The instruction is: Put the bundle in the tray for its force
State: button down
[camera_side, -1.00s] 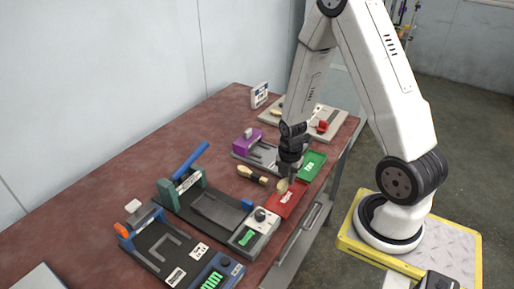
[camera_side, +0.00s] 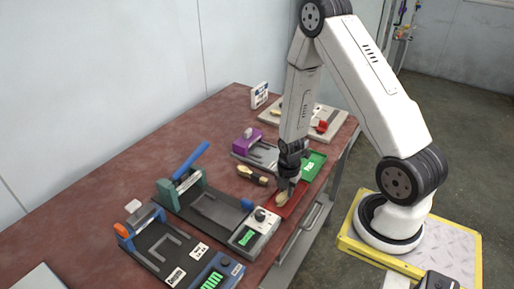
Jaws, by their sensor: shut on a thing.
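My gripper (camera_side: 286,187) points down at the red tray (camera_side: 297,204) near the table's front edge. It is shut on a pale wooden bundle (camera_side: 281,199). The bundle is over the red tray, at or just above its floor; I cannot tell whether it touches. The bundle and gripper hide much of the tray and its label. The green tray (camera_side: 316,163), with a white label, lies just behind the red one and looks empty where it shows.
A dark and pale bundle-like object (camera_side: 252,175) lies on the table to the left. A teal press with a blue lever (camera_side: 190,165), a display box (camera_side: 254,232), an orange-knobbed device (camera_side: 150,240) and a purple device (camera_side: 248,143) stand around. A grey board (camera_side: 335,125) lies at the back.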

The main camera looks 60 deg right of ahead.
jog(key=shift+f, duration=0.35)
jog(key=c, duration=0.6)
grip_release()
jog(key=shift+f, duration=0.1)
jog(key=shift+r, duration=6.15)
